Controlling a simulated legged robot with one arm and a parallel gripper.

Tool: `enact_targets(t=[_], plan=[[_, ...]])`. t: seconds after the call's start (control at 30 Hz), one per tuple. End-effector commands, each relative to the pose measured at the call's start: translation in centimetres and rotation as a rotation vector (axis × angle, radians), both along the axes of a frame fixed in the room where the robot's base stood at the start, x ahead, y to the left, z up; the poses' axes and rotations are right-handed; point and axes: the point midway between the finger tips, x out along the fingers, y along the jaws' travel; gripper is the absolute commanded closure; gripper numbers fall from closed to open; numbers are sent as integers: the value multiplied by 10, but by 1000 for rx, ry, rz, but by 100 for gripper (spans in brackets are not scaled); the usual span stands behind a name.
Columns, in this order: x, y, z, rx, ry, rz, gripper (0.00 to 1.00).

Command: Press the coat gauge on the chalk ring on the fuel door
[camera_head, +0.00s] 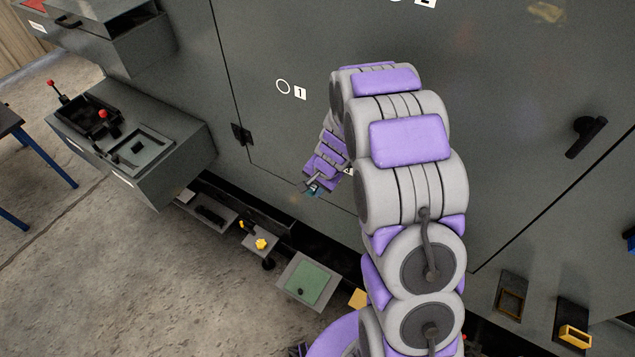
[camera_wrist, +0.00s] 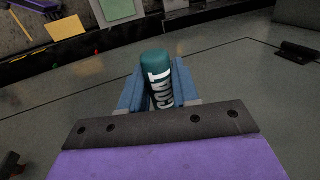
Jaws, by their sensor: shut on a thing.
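The coat gauge (camera_wrist: 157,80) is a teal cylinder with white "COAT" lettering, held between the blue fingers of my gripper (camera_wrist: 158,88) in the wrist view. In the head view my gripper (camera_head: 313,188) is small and low in front of the large grey door (camera_head: 285,130), with a bit of teal at its tip. A white chalk ring (camera_head: 283,86) beside a "1" label is on the door, above and left of my gripper. A second ring (camera_head: 397,1) beside a "2" label is cut off by the top edge. No ring shows in the wrist view.
A hinge (camera_head: 241,133) is at the door's left edge and a black handle (camera_head: 587,137) at right. Grey boxes with red-knobbed controls (camera_head: 103,114) stand left. A green-topped tray (camera_head: 306,279) and a yellow knob (camera_head: 261,244) are low below the door.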

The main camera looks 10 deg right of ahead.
Motion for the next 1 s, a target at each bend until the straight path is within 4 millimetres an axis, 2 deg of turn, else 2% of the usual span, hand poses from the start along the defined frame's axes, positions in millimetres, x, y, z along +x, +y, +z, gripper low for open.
enact_targets(t=[0.57, 1.0], plan=[[-28, 30, 0, -1, -1, 3, 100], [-31, 32, 1, -2, -3, 1, 100]])
